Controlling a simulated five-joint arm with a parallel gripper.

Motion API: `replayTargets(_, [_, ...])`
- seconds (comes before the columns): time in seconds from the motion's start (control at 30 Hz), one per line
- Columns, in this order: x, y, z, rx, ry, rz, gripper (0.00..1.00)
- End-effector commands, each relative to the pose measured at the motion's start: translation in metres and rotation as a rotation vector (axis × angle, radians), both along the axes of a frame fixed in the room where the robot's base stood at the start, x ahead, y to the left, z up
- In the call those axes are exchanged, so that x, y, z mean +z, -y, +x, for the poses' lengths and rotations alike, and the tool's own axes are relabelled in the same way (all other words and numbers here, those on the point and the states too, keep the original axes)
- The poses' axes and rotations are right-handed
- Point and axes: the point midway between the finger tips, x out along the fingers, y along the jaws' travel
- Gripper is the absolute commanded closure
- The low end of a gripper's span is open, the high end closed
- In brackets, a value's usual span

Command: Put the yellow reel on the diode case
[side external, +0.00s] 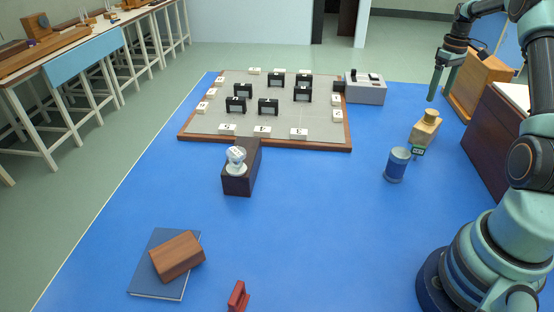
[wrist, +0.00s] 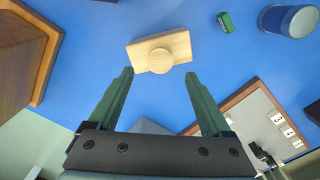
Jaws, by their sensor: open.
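A pale yellow-tan piece (side external: 425,128) stands on the blue table at the right and is the only yellowish loose item, so I take it as the reel. In the wrist view it shows a rectangular body with a round knob (wrist: 158,58), just beyond my fingertips. My gripper (side external: 440,96) is above the table behind it, fingers apart and empty; in the wrist view the open fingers (wrist: 159,76) frame the space short of the piece. No box is readably marked as the diode case; a grey box (side external: 365,91) stands by the board's right edge.
A dark block (side external: 240,182) bears a white bust. A wooden block (side external: 177,257) lies on a blue book (side external: 150,287). A grey board (side external: 210,122) holds numbered tiles. The table's middle is free.

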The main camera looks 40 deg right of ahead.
Motion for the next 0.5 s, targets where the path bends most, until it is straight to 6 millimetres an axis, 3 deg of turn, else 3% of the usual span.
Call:
replayTargets(0.1, [0.022, 0.001, 0.000, 0.000, 0.002, -0.004, 0.17])
replayTargets(0.37, [0.046, -0.002, 0.002, 0.002, 0.002, -0.002, 0.17])
replayTargets(0.5, [0.064, -0.026, 0.016, 0.017, 0.019, -0.022, 0.17])
